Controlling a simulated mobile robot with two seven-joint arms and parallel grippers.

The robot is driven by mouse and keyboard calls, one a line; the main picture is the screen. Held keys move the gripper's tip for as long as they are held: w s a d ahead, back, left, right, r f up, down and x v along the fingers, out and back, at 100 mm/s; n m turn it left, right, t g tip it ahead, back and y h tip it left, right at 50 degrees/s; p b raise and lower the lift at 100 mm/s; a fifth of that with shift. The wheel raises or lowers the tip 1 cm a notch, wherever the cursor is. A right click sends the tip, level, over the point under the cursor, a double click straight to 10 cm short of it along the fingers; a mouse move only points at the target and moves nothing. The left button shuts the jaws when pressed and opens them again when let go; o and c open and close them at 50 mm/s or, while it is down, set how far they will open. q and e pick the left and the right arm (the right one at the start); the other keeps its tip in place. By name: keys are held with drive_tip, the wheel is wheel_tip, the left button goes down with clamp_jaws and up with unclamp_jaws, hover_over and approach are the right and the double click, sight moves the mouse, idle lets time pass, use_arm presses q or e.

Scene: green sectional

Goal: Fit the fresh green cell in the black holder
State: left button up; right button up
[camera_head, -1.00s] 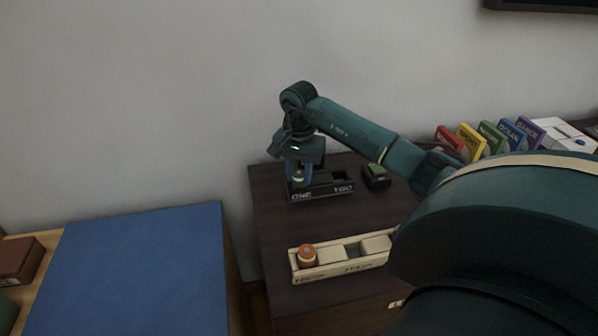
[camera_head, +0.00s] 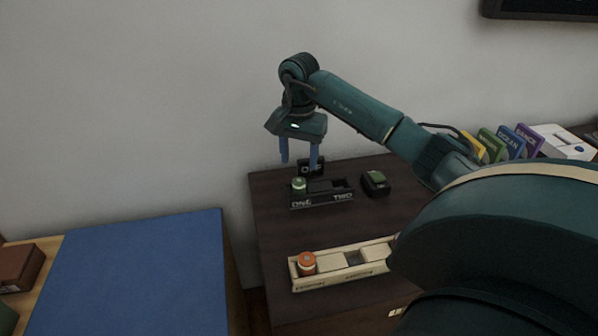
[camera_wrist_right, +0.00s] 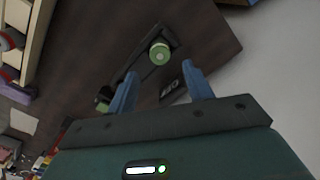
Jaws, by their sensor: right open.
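The black holder (camera_head: 325,200) stands on the dark cabinet top, marked ONE at its left and TWO at its right. The green cell (camera_head: 299,184) stands upright in the ONE end; the TWO end looks empty. In the right wrist view the cell's round green top (camera_wrist_right: 160,53) shows in the holder (camera_wrist_right: 142,67). My right gripper (camera_head: 299,163) is open and empty just above the cell, its blue fingers apart and pointing down. The fingers also show apart in the right wrist view (camera_wrist_right: 162,74). My left gripper is out of view.
A black block with a green top (camera_head: 376,182) sits right of the holder. A small black sign (camera_head: 311,167) stands behind it. A cream tray (camera_head: 340,273) in front holds an orange-topped cell (camera_head: 307,262). Coloured upright cases (camera_head: 508,143) stand at the right.

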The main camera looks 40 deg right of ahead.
sight(299, 181)
wheel_tip(299, 181, up, 5)
drive_tip(key=shift+f, duration=0.1)
idle(0.6)
